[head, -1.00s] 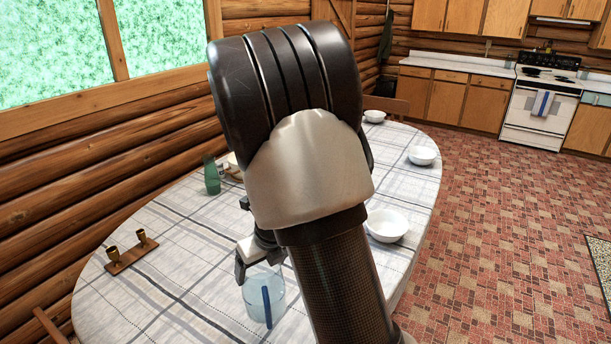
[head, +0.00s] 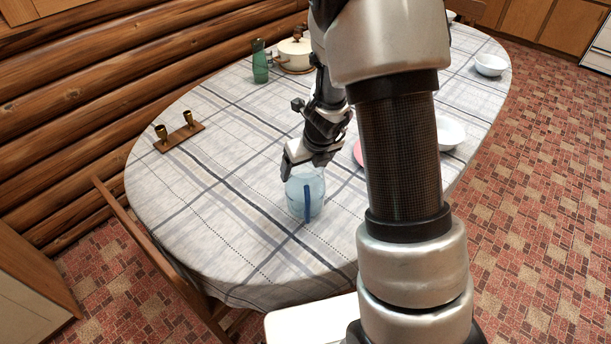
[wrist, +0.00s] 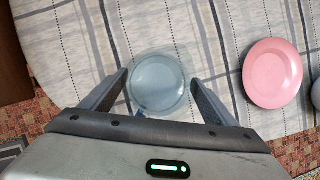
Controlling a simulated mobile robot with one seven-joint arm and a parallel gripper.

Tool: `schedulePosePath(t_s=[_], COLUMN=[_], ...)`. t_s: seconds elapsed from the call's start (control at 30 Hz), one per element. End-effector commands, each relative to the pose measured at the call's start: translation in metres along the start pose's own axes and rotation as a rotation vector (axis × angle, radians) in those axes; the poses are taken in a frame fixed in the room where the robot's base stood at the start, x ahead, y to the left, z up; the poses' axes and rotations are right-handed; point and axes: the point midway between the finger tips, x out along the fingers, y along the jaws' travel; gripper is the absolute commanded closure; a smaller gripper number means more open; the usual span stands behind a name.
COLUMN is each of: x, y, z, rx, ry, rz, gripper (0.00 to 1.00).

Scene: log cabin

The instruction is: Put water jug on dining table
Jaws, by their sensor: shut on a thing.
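The water jug (head: 306,196) is clear light blue with a darker blue handle, upright at or just above the dining table (head: 215,215), over its near part. I cannot tell whether its base touches the cloth. My gripper (head: 303,168) is shut on the jug from above. In the wrist view the round jug (wrist: 158,84) sits between the two fingers of my gripper (wrist: 160,90). The table has a white cloth with grey stripes, also seen in the wrist view (wrist: 215,25).
A pink plate (wrist: 272,73) lies to the right of the jug. White bowls (head: 450,132) (head: 490,65) stand on the right side. A wooden chair (head: 150,250) is at the left edge. Cloth left of the jug is clear.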

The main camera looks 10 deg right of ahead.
Motion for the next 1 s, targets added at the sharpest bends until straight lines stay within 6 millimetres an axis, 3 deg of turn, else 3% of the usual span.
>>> schedulePosePath(t_s=[0.13, 0.5, 0.53, 0.6, 0.63, 0.87, 1.0], x=[0.022, 0.024, 0.025, 0.024, 0.024, 0.023, 0.011], y=[-0.001, 0.000, 0.000, 0.000, 0.000, 0.000, 0.001], z=[-0.008, -0.009, -0.011, -0.010, -0.010, -0.010, -0.008], rx=[0.002, -0.001, -0.001, -0.001, -0.001, -0.001, -0.002], ry=[-0.001, -0.002, 0.001, 0.001, 0.001, 0.001, -0.001], rz=[0.000, 0.000, 0.001, 0.001, 0.001, 0.001, 0.000], gripper=[0.81, 0.81, 0.17, 0.05, 0.00, 0.00, 0.00])
